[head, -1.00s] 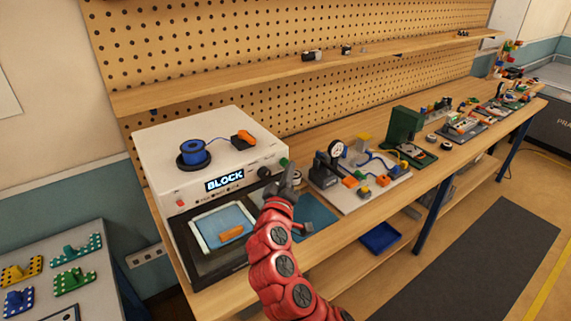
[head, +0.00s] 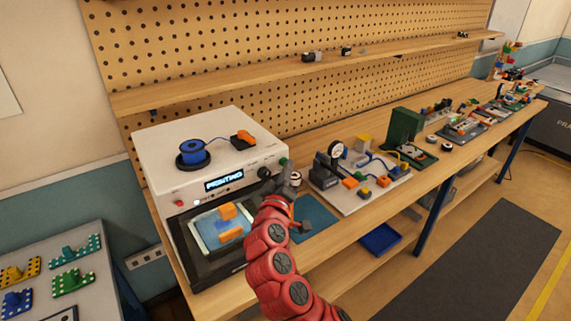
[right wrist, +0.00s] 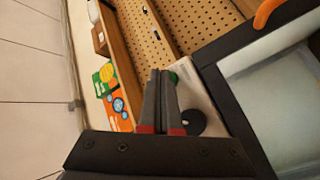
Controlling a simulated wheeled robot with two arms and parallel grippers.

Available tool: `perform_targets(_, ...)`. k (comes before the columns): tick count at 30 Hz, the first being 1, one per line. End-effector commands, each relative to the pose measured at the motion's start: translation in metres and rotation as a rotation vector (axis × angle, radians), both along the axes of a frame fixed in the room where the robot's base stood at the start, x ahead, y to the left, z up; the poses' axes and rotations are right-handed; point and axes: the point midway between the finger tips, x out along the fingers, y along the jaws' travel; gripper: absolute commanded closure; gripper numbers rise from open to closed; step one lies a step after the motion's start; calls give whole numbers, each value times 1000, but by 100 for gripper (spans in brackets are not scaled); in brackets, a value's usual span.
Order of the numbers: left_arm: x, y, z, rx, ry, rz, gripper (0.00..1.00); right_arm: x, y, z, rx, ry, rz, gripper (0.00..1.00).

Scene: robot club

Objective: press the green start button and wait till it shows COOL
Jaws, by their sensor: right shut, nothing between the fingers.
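The white printer (head: 215,140) stands on the wooden bench, and its display (head: 224,184) glows with a word that reads PRINTING. The green start button (head: 284,161) is at the right end of its front panel, and it also shows in the right wrist view (right wrist: 173,78). My right gripper (head: 291,173) is shut and empty, with its tips just by the green button; I cannot tell whether they touch it. In the right wrist view the two fingers (right wrist: 160,74) lie together. Behind the window are orange pieces (head: 228,211) over a pale blue bed. My left gripper is not in view.
A blue spool (head: 193,152) and an orange-black part (head: 243,137) sit on top of the printer. A blue mat (head: 315,215) and a board of parts (head: 365,185) lie to its right. A shelf (head: 300,70) runs along the pegboard behind.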

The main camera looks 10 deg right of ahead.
Motion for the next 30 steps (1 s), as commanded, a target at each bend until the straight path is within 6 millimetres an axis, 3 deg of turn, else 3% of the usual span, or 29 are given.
perform_targets(23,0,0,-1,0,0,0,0,-17,-7,0,-1,0,0,100)
perform_targets(30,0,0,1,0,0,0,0,-37,-14,0,-1,-2,1,100)
